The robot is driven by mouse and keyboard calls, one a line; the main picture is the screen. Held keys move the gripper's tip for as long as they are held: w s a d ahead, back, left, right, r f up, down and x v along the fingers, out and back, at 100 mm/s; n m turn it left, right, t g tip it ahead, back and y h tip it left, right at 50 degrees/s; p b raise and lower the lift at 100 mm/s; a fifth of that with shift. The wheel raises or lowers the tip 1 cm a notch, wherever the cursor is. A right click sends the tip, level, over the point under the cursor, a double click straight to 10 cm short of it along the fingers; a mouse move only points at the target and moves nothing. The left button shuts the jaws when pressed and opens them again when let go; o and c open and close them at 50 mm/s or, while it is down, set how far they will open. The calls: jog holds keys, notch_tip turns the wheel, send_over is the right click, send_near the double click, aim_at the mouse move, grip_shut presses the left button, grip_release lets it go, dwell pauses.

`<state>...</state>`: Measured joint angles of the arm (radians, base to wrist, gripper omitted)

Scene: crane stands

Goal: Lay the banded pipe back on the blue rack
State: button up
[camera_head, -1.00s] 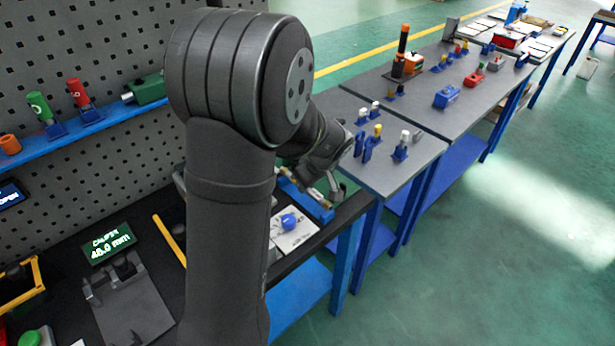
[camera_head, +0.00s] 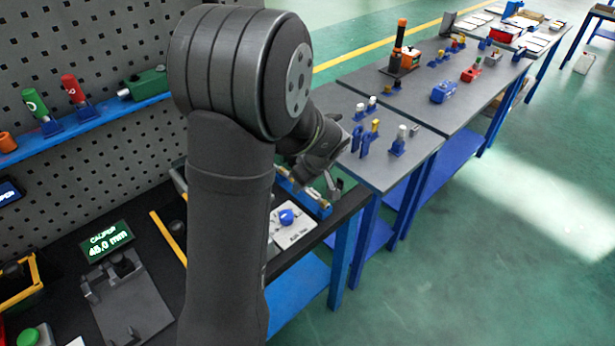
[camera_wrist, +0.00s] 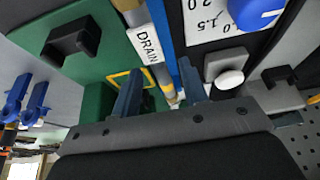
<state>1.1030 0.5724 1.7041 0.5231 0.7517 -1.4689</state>
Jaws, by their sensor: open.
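The banded pipe (camera_wrist: 145,42) shows in the wrist view, pale with tan bands and a white "DRAIN" label. It lies alongside a blue bar of the blue rack (camera_wrist: 161,28). My gripper (camera_wrist: 160,67) is open, its two fingers on either side of the pipe's near part. I cannot tell whether either finger touches it. In the head view the blue rack (camera_head: 312,203) sits near the bench edge, partly behind my arm. My gripper (camera_head: 332,187) is over it there, and my wrist hides much of the pipe.
A white dial plate with a blue knob (camera_head: 287,217) lies close to the rack. A green case with a black handle (camera_wrist: 72,42) is beside the pipe. A grey table (camera_head: 385,165) with blue stands adjoins on the right.

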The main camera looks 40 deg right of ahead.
jog(key=v, duration=1.7)
jog(key=shift+s, duration=0.15)
jog(key=x, duration=1.7)
jog(key=shift+w+f, duration=0.1)
jog(key=shift+w, duration=0.1)
jog(key=shift+r, duration=0.35)
